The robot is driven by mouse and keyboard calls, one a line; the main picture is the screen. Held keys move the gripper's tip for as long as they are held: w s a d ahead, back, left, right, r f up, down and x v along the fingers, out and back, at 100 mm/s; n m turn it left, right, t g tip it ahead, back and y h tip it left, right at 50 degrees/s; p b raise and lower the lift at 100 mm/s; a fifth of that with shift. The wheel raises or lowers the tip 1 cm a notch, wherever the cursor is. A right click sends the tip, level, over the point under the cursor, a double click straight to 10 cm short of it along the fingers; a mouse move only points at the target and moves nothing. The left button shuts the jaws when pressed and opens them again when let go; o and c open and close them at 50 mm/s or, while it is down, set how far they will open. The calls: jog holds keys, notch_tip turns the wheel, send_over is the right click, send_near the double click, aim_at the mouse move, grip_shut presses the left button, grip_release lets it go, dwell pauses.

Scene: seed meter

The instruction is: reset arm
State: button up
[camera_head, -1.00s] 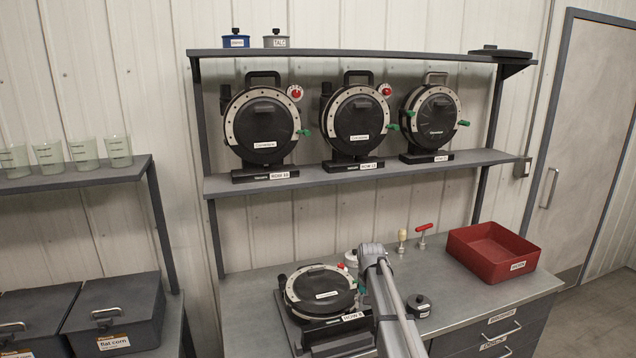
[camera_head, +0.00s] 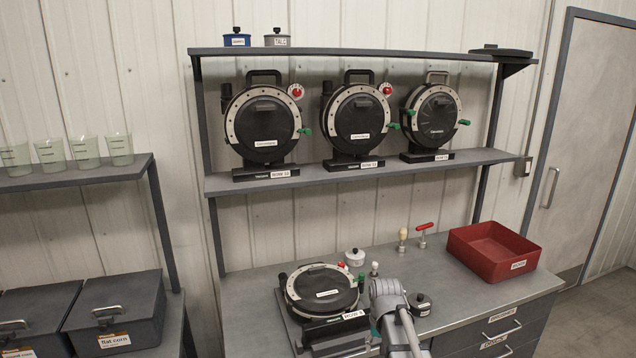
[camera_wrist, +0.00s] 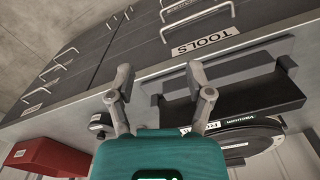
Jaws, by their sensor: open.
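My gripper (camera_wrist: 158,88) is open and empty in the wrist view, its two fingers spread apart. It faces the bench front, with the drawer labelled TOOLS (camera_wrist: 190,45) beyond the fingers. In the head view my arm reaches over the front of the bench, and the gripper itself cannot be made out there. A black seed meter (camera_head: 322,288) lies flat on its stand on the bench, to the left of my arm. Part of that meter also shows in the wrist view (camera_wrist: 235,135).
A red bin (camera_head: 492,252) stands at the bench's right. A dark lidded container (camera_head: 420,303) sits just right of my arm, and a pale one (camera_head: 355,257) behind the meter. Three upright meters (camera_head: 262,127) stand on the shelf (camera_head: 228,185). Clear bench top lies before the red bin.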

jog(key=s, duration=1.2)
jog(key=shift+d+f+n, duration=0.15)
jog(key=shift+n, duration=0.15)
jog(key=shift+s, duration=0.1)
